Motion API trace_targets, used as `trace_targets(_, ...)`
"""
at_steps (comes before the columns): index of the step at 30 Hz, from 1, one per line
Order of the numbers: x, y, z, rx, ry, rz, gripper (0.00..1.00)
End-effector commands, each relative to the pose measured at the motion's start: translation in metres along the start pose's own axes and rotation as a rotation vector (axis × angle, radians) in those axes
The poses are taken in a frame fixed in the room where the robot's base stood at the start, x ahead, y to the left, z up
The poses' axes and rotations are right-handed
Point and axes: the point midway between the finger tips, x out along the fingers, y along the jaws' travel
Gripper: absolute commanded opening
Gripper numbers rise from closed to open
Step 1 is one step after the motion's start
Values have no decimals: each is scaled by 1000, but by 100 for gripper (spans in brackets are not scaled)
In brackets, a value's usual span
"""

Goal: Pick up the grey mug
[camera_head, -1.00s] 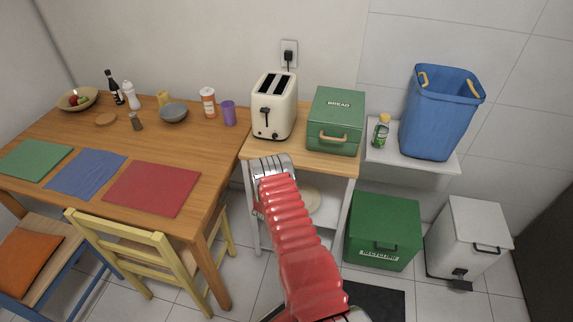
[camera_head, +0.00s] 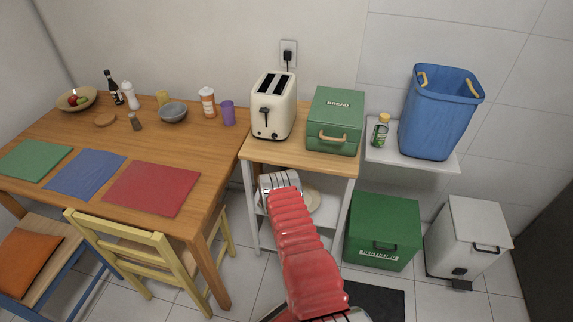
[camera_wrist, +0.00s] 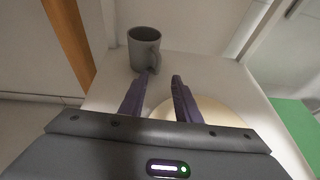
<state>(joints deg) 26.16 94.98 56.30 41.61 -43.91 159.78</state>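The grey mug (camera_wrist: 143,49) stands upright on a white shelf (camera_wrist: 188,66) in the wrist view, its handle turned to the right and toward me. My gripper (camera_wrist: 162,82) is open, its two dark fingers apart with nothing between them. The fingertips are just short of the mug, and the left one lines up near the handle. Whether a finger touches the handle, I cannot tell. In the head view, my red arm reaches to the lower shelf of the small cart (camera_head: 253,222), and the mug is hidden there.
A cream plate (camera_wrist: 215,110) lies on the shelf below my fingers. A cart leg stands at right. Above are the toaster (camera_head: 274,105) and green bread box (camera_head: 335,121). The green bin (camera_head: 383,230) stands right of the cart, the yellow chair (camera_head: 150,245) left.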

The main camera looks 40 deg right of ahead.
Motion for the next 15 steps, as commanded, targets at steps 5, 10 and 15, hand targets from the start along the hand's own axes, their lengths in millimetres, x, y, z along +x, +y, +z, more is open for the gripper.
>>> trace_targets(5,1,0,0,0,0,0,30)
trace_targets(10,8,1,1,2,-1,-1,30)
trace_targets(15,18,3,2,2,-1,0,30)
